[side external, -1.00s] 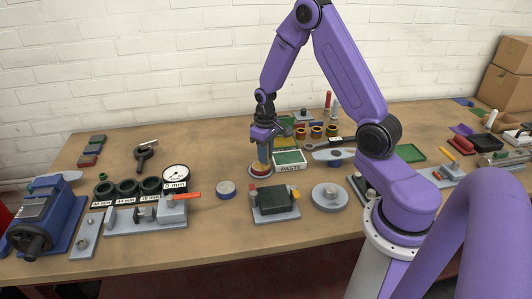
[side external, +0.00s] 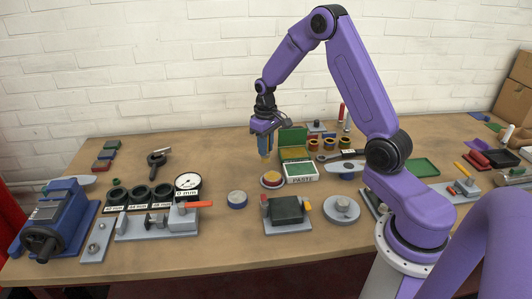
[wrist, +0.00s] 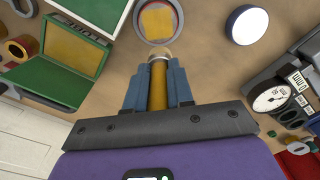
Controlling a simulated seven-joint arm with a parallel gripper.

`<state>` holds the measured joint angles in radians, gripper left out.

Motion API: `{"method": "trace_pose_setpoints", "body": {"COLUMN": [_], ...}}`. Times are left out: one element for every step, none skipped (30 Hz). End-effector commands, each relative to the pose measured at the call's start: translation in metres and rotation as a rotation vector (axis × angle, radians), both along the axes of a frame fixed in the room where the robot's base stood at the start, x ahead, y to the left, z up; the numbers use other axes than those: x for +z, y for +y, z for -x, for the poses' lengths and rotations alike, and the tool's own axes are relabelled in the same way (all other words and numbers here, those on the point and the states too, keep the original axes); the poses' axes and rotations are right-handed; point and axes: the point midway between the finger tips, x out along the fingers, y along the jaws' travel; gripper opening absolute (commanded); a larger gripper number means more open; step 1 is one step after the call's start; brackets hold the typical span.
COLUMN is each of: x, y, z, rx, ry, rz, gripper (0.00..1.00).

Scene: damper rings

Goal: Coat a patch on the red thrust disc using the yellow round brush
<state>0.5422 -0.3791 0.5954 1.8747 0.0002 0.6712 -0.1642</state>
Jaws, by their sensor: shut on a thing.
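The red thrust disc (side external: 272,183) lies on the bench just left of the paste box. A yellow-orange patch (wrist: 157,22) covers the middle of its top; in the wrist view the disc's rim (wrist: 138,24) shows around it. My gripper (side external: 264,134) is shut on the yellow round brush (side external: 265,148), which points down. The brush handle (wrist: 158,88) sits between the blue fingers in the wrist view. The brush tip is above the disc, a little to its left in the side view, and appears clear of it. The bristles are small and partly hidden.
A blue-sided round pad (side external: 237,200) lies to the left. A dark block on a grey base (side external: 286,211) is in front.

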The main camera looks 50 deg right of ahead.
Motion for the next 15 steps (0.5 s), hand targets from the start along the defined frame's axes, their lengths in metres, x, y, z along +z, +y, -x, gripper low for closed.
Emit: {"method": "trace_pose_setpoints", "body": {"x": [0.005,0.008,0.012,0.014,0.017,0.021,0.024,0.026,0.029,0.031,0.032,0.034,0.034,0.035,0.035], "y": [0.0,0.0,0.0,0.0,0.0,0.0,0.0,0.0,0.0,0.0,0.0,0.0,0.0,0.0,0.0], "z": [-0.001,-0.001,0.0,0.0,-0.001,-0.001,-0.001,-0.001,-0.001,-0.001,-0.001,0.0,0.0,0.0,0.0], "rx": [0.0,0.0,0.0,0.0,0.001,0.001,0.001,0.001,0.001,0.001,0.001,0.001,0.001,0.0,0.0], "ry": [-0.003,-0.004,-0.003,-0.003,-0.003,-0.004,-0.004,-0.003,-0.003,-0.003,-0.002,-0.002,-0.002,-0.002,-0.001], "rz": [0.0,0.001,0.001,0.0,0.001,0.001,0.001,0.001,0.001,0.001,0.0,0.0,0.0,0.0,0.0], "gripper": [0.0,0.0,0.0,0.0,0.0,0.0,0.0,0.0,0.0,0.0,0.0,0.0,0.0,0.0,0.0]}}
